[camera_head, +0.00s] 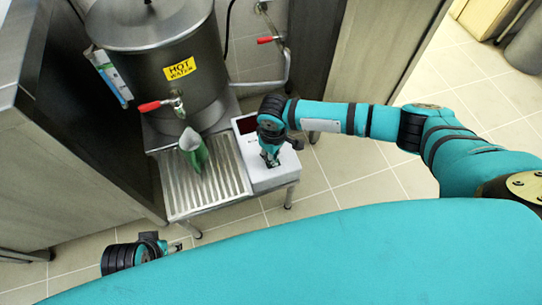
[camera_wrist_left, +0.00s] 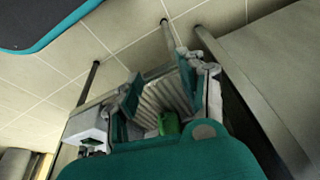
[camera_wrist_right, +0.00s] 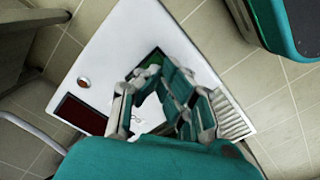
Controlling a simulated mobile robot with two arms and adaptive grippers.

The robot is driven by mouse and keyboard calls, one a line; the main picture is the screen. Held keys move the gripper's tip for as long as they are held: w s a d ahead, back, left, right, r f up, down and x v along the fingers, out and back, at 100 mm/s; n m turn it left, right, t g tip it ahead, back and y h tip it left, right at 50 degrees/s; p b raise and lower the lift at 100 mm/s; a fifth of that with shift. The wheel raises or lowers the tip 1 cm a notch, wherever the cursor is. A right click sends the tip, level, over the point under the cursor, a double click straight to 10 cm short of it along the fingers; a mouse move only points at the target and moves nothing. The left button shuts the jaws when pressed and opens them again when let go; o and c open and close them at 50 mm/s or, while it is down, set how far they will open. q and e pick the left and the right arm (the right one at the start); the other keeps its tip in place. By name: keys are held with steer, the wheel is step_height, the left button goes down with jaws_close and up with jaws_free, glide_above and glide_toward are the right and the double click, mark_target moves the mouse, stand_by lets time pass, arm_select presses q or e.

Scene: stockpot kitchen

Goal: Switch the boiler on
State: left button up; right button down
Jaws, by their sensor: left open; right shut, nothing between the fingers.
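The boiler (camera_head: 158,62) is a large lidded steel pot with a yellow HOT WATER label and a red-handled tap. A white control box (camera_head: 262,177) stands to its lower right. In the right wrist view the box (camera_wrist_right: 135,30) shows a dark red display (camera_wrist_right: 82,114), a small round reddish lamp or button (camera_wrist_right: 83,82) and a dark recess with green in it beside my fingers. My right gripper (camera_head: 270,160) is shut and empty, pointing down at the box top; contact cannot be told. My left gripper (camera_head: 180,246) is open and empty, low in front of the drip tray.
A green cup or jug (camera_head: 198,160) stands on the ribbed drip tray (camera_head: 228,172) under the tap. A second red-handled tap (camera_head: 268,40) and pipe are on the wall. A steel counter (camera_head: 75,165) borders the left. Tiled floor lies open on the right.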

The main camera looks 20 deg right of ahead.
arm_select(q)
steer(key=shift+r, duration=0.15)
arm_select(e)
steer(key=shift+f, duration=0.15)
arm_select(q)
steer(key=shift+a+r, duration=0.1)
steer(key=shift+r, duration=0.15)
arm_select(e)
steer(key=shift+f, duration=0.1)
steer(key=shift+f, duration=0.1)
